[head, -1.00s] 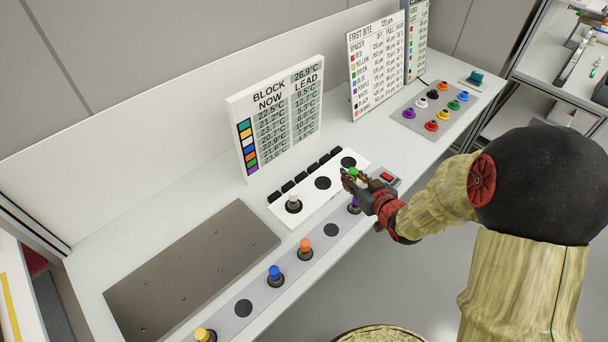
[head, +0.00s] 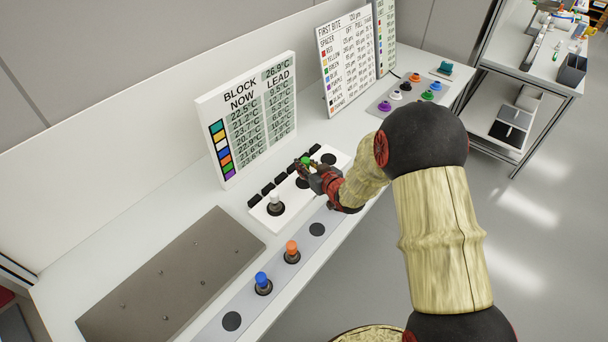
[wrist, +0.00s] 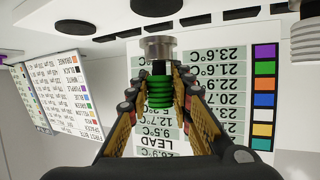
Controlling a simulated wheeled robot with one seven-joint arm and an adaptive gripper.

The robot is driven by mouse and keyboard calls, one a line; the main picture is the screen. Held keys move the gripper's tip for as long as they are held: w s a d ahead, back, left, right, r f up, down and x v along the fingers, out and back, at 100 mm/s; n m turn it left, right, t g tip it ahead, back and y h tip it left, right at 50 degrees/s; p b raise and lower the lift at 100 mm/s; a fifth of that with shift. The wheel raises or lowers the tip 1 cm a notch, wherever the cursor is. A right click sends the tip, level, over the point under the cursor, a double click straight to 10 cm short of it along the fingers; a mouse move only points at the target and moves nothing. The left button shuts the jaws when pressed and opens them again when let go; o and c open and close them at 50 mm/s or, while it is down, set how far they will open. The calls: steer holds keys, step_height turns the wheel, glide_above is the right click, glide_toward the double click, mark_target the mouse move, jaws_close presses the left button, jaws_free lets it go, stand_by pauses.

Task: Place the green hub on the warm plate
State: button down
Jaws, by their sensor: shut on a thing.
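The green hub (head: 306,160) is between the fingers of my gripper (head: 307,168). In the wrist view the gripper (wrist: 160,95) is shut on the hub's ribbed green part (wrist: 160,92), with its metal end (wrist: 158,47) clear of the fingers. My gripper is above the middle of a white block (head: 292,203) with dark round spots; touching or apart is unclear. A white hub (head: 275,202) stands on the block's left spot, and the right spot (head: 329,158) is bare. A grey-brown flat plate (head: 170,285) lies at left. Which surface is the warm plate is not labelled.
A grey rail in front holds a blue hub (head: 262,282) and an orange hub (head: 291,250), with bare spots beside them. A temperature board (head: 246,120) stands behind the block. A panel of coloured knobs (head: 410,92) is at back right.

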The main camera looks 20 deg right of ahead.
steer(key=shift+w+a+f, duration=0.1)
steer(key=shift+w+f, duration=0.25)
steer(key=shift+f, duration=0.05)
steer(key=shift+w+f+b, duration=0.15)
steer(key=shift+f+b, duration=0.85)
steer(key=shift+f, duration=0.6)
steer(key=shift+f, duration=0.15)
steer(key=c, duration=1.6)
jaws_free()
